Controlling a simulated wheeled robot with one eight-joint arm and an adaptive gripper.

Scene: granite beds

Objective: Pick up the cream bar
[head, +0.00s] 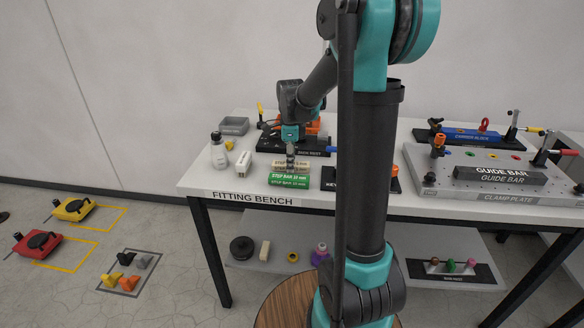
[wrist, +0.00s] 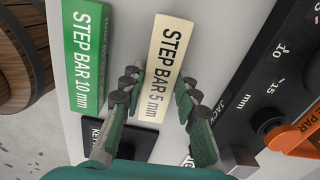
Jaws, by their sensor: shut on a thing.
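The cream bar (wrist: 170,58), marked STEP BAR 5 mm, lies between the two fingers of my gripper (wrist: 156,92) in the wrist view, and the gripper is shut on it. In the head view the cream bar (head: 300,164) shows at the bench top, just behind the green bar, under my gripper (head: 290,162). I cannot tell whether it touches the bench or is slightly raised. The part of the bar nearest my palm is partly hidden by the fingers.
The green STEP BAR 10 mm (wrist: 84,55) lies close to the left of the cream bar in the wrist view. A black jack plate (wrist: 285,65) with an orange part (wrist: 300,136) is on the right. A white block (head: 243,164) and a bottle (head: 218,152) stand on the bench (head: 205,180).

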